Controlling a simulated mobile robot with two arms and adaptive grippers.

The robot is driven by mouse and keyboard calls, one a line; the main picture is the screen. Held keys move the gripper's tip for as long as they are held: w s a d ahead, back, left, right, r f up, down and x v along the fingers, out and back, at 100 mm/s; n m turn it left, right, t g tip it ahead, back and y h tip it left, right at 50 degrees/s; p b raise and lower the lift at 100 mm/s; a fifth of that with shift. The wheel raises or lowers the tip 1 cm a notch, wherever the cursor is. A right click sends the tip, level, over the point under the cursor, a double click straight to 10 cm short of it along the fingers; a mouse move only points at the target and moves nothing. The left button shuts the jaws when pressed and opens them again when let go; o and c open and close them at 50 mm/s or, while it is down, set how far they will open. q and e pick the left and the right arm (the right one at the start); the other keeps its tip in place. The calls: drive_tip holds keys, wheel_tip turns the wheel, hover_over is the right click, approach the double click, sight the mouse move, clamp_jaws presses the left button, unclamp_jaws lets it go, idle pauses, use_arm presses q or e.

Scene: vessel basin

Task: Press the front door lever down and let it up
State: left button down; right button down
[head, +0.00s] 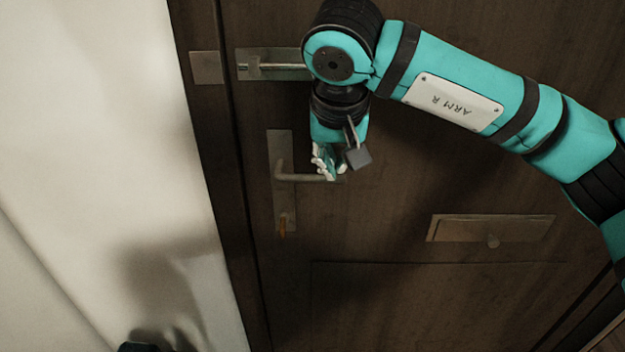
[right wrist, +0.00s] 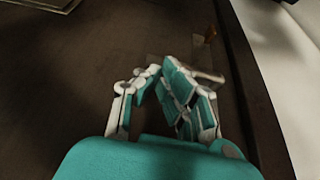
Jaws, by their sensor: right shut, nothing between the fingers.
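The front door lever (head: 298,177) is a metal handle on a tall backplate (head: 280,148) near the left edge of the dark brown door. It points right and looks about level. My right gripper (head: 328,174) is shut and empty, fingers pointing down, at the lever's free end and partly covering it. I cannot tell whether it touches the lever or is just above or in front of it. In the right wrist view the closed fingers (right wrist: 163,75) hide much of the lever (right wrist: 209,76). My left gripper is not in view.
A metal latch (head: 270,65) sits above the lever, partly behind my right arm. An orange-brown key or tag (head: 282,228) shows low on the backplate. A mail slot plate (head: 490,228) with a knob is at lower right. A pale wall (head: 95,130) stands left of the frame.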

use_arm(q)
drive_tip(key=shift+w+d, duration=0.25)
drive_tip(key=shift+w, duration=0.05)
use_arm(e)
drive_tip(key=shift+d, duration=0.15)
